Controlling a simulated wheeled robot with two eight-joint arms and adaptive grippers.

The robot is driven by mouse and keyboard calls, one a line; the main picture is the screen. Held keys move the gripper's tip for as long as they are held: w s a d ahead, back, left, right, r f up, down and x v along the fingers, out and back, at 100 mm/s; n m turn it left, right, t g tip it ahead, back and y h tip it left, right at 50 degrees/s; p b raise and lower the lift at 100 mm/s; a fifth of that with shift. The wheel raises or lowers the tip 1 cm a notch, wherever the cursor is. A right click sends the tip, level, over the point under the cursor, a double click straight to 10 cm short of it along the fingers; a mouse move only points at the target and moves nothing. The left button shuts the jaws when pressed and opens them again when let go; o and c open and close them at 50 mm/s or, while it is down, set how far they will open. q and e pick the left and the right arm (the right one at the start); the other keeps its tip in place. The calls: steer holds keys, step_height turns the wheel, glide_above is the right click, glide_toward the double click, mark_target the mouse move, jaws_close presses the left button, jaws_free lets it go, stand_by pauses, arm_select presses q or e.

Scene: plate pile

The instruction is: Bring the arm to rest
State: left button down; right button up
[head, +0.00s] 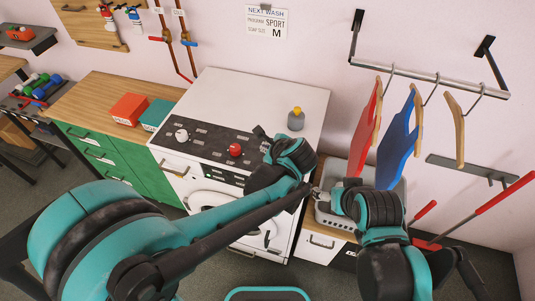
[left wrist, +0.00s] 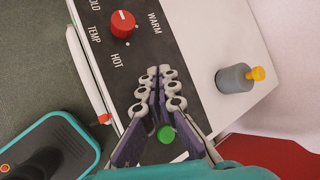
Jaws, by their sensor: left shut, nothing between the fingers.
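My left arm reaches from the left in the head view, and its gripper (head: 262,137) is over the control panel of the white washing machine (head: 272,95). In the left wrist view the left gripper (left wrist: 160,73) is shut and empty, with its fingertips together. The red knob (left wrist: 122,23) lies just beyond and to the left of the tips, apart from them. A green button (left wrist: 166,134) shows between the finger links. My right gripper (head: 320,195) is partly seen by the grey basket at the right; its fingers are too small to judge.
A grey bottle with a yellow cap (head: 296,121) stands on the machine top. A grey basket (head: 334,176) stands beside the machine. A wooden counter (head: 90,95) holds red and teal boxes.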

arm_select(q)
steer(key=shift+r, duration=0.5)
steer(key=s+a+f+n+h+b, duration=0.2)
steer(key=s+a+f+n+b, duration=0.3)
steer(key=n, duration=0.6)
steer(key=s+a+f+n+g+h+b, duration=0.1)
steer(key=s+a+f+n+b, duration=0.5)
steer(key=s+a+n+b, duration=0.3)
steer(key=s+a+n, duration=0.2)
steer(key=s+a, duration=0.1)
steer(key=shift+s+a+h, duration=0.2)
steer(key=shift+a+h, duration=0.1)
steer(key=shift+h, duration=0.1)
